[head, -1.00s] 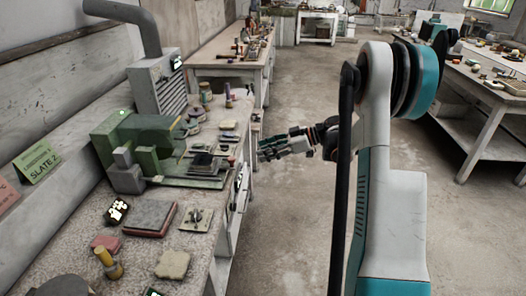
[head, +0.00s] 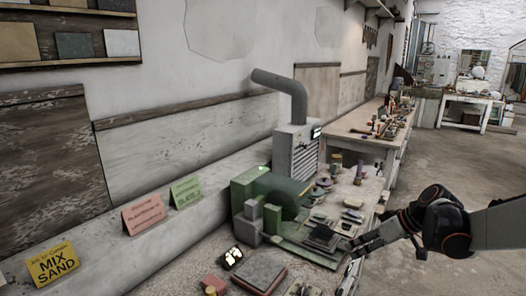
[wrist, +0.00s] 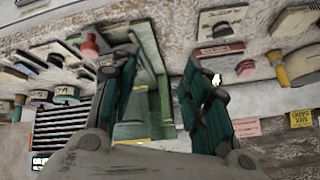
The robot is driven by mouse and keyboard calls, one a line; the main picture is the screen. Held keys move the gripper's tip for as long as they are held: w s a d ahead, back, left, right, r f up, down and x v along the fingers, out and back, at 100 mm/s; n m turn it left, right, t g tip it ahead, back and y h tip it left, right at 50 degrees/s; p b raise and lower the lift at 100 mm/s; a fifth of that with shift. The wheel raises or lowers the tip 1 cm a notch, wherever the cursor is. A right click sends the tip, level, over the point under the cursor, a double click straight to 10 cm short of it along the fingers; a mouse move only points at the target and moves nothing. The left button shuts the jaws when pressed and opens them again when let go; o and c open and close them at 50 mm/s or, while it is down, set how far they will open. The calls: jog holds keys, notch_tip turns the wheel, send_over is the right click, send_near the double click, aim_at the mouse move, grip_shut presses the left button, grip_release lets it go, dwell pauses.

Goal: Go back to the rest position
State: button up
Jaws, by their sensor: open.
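My gripper (head: 362,243) is at the right front edge of the workbench, beside the green machine (head: 278,200). Its fingers point left, towards the bench, and my dark forearm comes in from the right edge. In the wrist view my gripper (wrist: 160,62) shows two teal-padded fingers spread apart. Nothing is held between them. The green machine (wrist: 152,85) lies behind the gap, with bench items around it.
The workbench carries a grey slab (head: 262,271), small tools and pots. A grey extractor with a bent pipe (head: 298,150) stands behind the machine. Yellow (head: 53,265), pink (head: 144,213) and green (head: 186,191) signs line the wall ledge. Open floor (head: 455,150) lies at the right.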

jog(key=s+a+r+m+t+h, duration=0.1)
jog(key=s+a+r+m+h, duration=0.1)
jog(key=s, duration=0.6)
jog(key=s+a+r+m+h, duration=0.1)
jog(key=s+a+m+h, duration=0.1)
jog(key=s, duration=0.6)
jog(key=s+a+r+m+t+h, duration=0.1)
jog(key=s+a, duration=0.3)
jog(key=s, duration=0.5)
jog(key=shift+a+r+m+t+h+b, duration=0.2)
jog(key=shift+r+m+t+h+b, duration=0.15)
jog(key=shift+r, duration=0.45)
